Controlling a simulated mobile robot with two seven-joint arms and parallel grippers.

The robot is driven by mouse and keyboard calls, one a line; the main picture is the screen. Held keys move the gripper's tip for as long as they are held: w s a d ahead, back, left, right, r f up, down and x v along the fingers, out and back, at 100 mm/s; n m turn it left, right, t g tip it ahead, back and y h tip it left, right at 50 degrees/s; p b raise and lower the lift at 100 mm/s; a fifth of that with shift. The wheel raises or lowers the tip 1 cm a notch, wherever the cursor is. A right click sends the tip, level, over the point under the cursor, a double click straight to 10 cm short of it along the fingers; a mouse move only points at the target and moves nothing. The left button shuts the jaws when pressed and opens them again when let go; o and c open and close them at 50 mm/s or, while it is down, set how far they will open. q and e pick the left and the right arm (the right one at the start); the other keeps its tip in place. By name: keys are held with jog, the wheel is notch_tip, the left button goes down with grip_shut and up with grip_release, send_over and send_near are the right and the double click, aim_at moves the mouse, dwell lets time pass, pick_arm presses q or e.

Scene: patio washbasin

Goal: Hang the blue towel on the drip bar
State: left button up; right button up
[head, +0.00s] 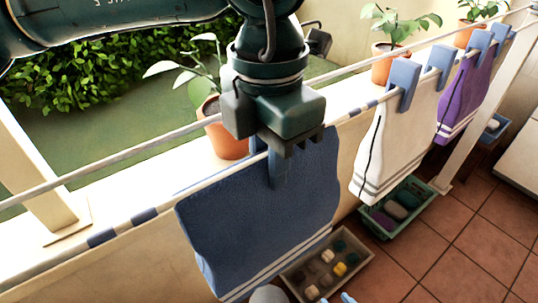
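The blue towel (255,215) hangs spread out with white stripes near its lower edge. Its top edge lies along the thin blue-and-white striped drip bar (147,215). My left gripper (288,150) is at the top middle of the towel, pointing down. It appears shut on a blue clip (278,172) that shows just below the fingers, against the towel. The fingertips are partly hidden by the gripper body. Whether the clip also grips the bar is hidden. My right gripper is not in view.
A white towel (393,148) and a purple towel (467,95) hang further right under light blue clips (403,82). A pale rail (120,155) runs behind, beside potted plants (390,60). Below are a grey crate (365,270) and a green crate (425,205) on the tiled floor.

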pick_arm(q)
grip_shut()
jog(key=shift+r, duration=0.1)
notch_tip(320, 180, up, 3)
jog(key=shift+p, duration=0.95)
notch_tip(320, 180, up, 26)
dwell(0.4)
